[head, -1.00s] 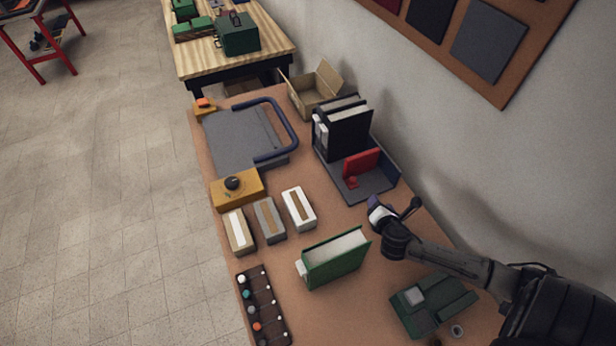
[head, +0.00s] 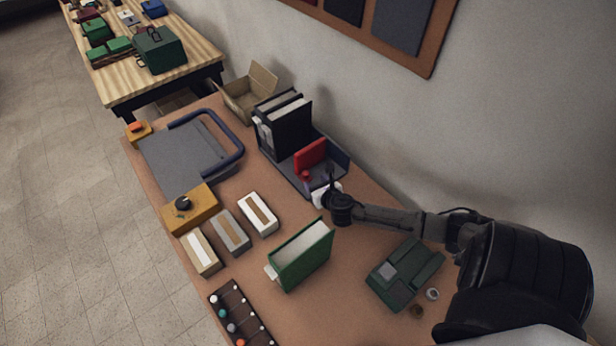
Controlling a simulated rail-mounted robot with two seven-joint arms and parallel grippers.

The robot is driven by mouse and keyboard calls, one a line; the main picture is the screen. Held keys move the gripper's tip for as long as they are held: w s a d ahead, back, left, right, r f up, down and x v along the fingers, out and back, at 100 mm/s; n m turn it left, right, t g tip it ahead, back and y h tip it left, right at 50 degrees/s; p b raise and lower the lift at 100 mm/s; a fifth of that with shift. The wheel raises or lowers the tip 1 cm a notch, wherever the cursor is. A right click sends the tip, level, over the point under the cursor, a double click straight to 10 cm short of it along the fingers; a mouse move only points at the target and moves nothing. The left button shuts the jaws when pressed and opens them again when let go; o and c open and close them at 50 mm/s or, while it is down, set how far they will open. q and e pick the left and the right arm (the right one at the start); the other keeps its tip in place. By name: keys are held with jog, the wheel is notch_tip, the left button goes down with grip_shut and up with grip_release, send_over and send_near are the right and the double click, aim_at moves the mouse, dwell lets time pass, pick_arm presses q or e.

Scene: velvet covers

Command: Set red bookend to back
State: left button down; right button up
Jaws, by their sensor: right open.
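The red bookend (head: 310,156) stands upright in the dark grey tray (head: 286,172), in front of the black binders (head: 283,126), with a gap between them. A small red knob shows at its near side. My right gripper (head: 325,184) is open at the near end of the tray, just on the near side of the bookend. Its fingers are small and partly hidden by its own wrist, and I see nothing between them. I cannot tell whether a finger touches the bookend. My left gripper is not in view.
A green book (head: 300,255) stands on the table, with several pale boxes (head: 258,214) left of it. A green device (head: 405,272) lies beneath my right arm. An open cardboard box (head: 247,93) is behind the binders. The wall bounds the right side.

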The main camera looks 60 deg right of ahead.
aim_at(307, 175)
jog(key=b+x, duration=0.1)
jog(key=x, duration=0.5)
jog(key=shift+w+d+f, duration=0.1)
jog(key=shift+w+f, duration=0.05)
grip_shut()
dwell(0.5)
